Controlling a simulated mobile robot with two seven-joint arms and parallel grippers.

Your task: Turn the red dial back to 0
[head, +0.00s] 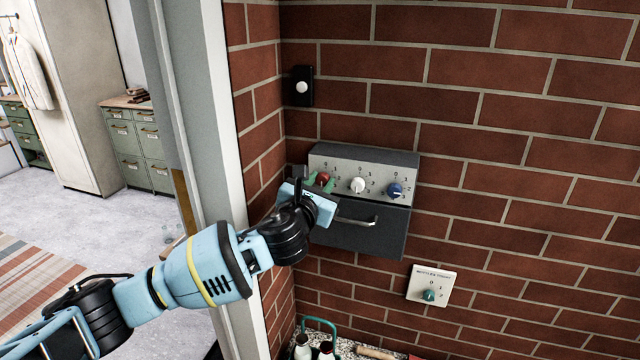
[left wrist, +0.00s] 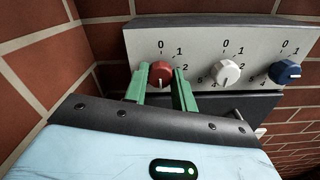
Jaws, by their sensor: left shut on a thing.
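The red dial (head: 323,179) is the leftmost of three dials on the grey panel (head: 345,157) of a wall box. In the left wrist view the red dial (left wrist: 160,72) has 0 printed above it, with 1 and 2 on its right. A pale mark seems to show on its lower part, but I cannot read its setting surely. My left gripper (head: 319,186) is at the dial, its green fingers on either side. In the left wrist view the gripper (left wrist: 159,88) is shut on the red dial; the fingers hide its sides. My right gripper is out of view.
A white dial (head: 357,186) and a blue dial (head: 395,190) sit right of the red one. A drawer handle (head: 357,221) juts out below. A small plate with a green knob (head: 430,295) is lower right. The grey door frame (head: 205,100) stands left.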

